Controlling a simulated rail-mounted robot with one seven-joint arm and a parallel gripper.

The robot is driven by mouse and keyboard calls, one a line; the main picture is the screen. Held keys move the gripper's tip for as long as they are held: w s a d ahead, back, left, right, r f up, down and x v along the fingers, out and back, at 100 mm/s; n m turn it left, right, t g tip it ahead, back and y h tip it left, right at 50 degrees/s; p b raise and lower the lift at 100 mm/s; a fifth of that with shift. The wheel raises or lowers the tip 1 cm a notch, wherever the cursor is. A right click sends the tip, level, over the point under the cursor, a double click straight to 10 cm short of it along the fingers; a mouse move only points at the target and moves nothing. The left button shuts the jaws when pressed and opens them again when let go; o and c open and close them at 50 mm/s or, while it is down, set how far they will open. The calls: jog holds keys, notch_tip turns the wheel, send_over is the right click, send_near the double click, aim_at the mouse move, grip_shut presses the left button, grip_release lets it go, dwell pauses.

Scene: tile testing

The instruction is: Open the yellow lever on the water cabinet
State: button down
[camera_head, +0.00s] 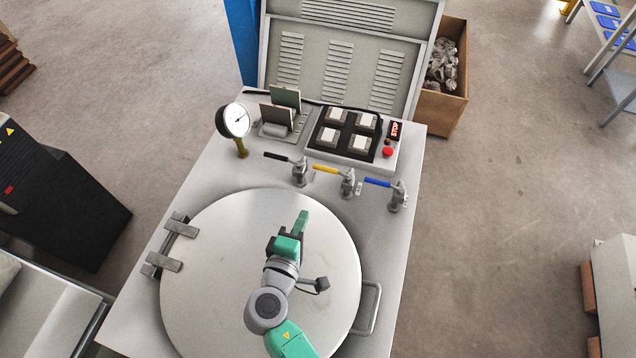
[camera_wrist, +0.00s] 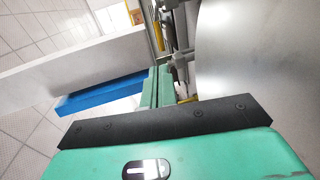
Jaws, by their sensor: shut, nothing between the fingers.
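The water cabinet (camera_head: 190,200) is a light grey box with a large round lid on top. Its yellow lever (camera_head: 326,169) sits on the middle valve (camera_head: 347,184) of a row behind the lid, and its handle points left. My gripper (camera_head: 303,213) is above the far part of the lid, below and left of the yellow lever in the picture, and apart from it. In the wrist view the green fingers (camera_wrist: 157,88) are together and empty. Yellow parts show near the fingers there, but I cannot tell which one is the lever.
A black lever (camera_head: 278,157) is left of the yellow one and a blue lever (camera_head: 378,182) is right of it. A gauge (camera_head: 234,121) stands at the back left. A button panel (camera_head: 345,133) and a red button (camera_head: 387,152) are behind the levers.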

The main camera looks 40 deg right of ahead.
aim_at(323, 170)
jog(key=b+x, duration=0.4)
jog(key=x, duration=1)
jog(key=shift+s, duration=0.1)
jog(key=shift+f+g+b, duration=0.1)
jog(key=shift+g+b, duration=0.2)
jog(key=shift+b, duration=0.25)
